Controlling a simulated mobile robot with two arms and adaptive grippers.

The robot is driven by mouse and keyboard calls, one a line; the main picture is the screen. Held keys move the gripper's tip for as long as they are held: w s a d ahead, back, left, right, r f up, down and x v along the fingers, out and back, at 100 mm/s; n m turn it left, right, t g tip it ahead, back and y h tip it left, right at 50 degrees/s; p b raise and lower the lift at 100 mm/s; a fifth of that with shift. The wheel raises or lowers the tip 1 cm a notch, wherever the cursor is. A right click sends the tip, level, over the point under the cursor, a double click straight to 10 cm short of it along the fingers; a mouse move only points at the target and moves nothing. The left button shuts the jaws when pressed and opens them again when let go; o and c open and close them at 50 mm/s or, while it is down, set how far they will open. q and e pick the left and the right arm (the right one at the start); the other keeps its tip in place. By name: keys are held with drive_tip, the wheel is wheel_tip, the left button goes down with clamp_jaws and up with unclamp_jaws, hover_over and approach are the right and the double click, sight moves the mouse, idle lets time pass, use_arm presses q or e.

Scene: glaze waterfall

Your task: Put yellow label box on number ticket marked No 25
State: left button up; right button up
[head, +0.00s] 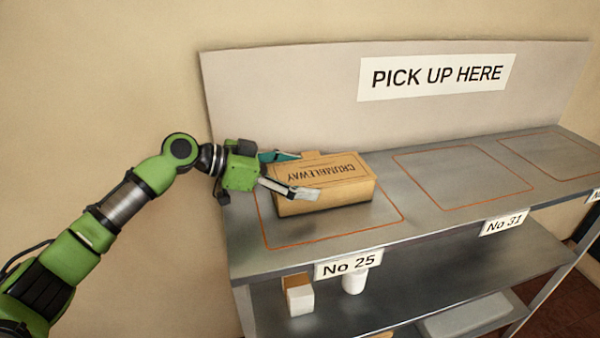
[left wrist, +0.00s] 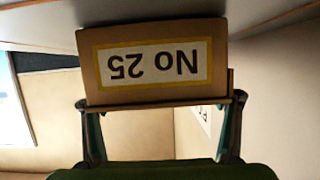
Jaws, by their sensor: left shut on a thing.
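A brown cardboard box (head: 335,190) printed CRUMBLEWAY is over the orange-outlined square above the No 25 ticket (head: 348,264), toward the back of that square. I cannot tell for sure whether its base touches the shelf. In the left wrist view, the box (left wrist: 88,80) shows a yellow-bordered label (left wrist: 152,64) reading No 25, upside down. My left gripper (head: 296,174) reaches in from the left, with its fingers on either side of the box, shut on it. The fingers also show in the left wrist view (left wrist: 160,130). My right gripper is not in view.
The metal shelf (head: 420,215) has empty outlined squares to the right, one at ticket No 31 (head: 504,222). A backboard with a PICK UP HERE sign (head: 436,77) stands behind. A small carton (head: 299,297) and a white cup (head: 354,281) stand on the lower shelf.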

use_arm(q)
drive_tip(key=shift+d+f, duration=0.1)
drive_tip(key=shift+f, duration=0.05)
drive_tip(key=o, duration=1.1)
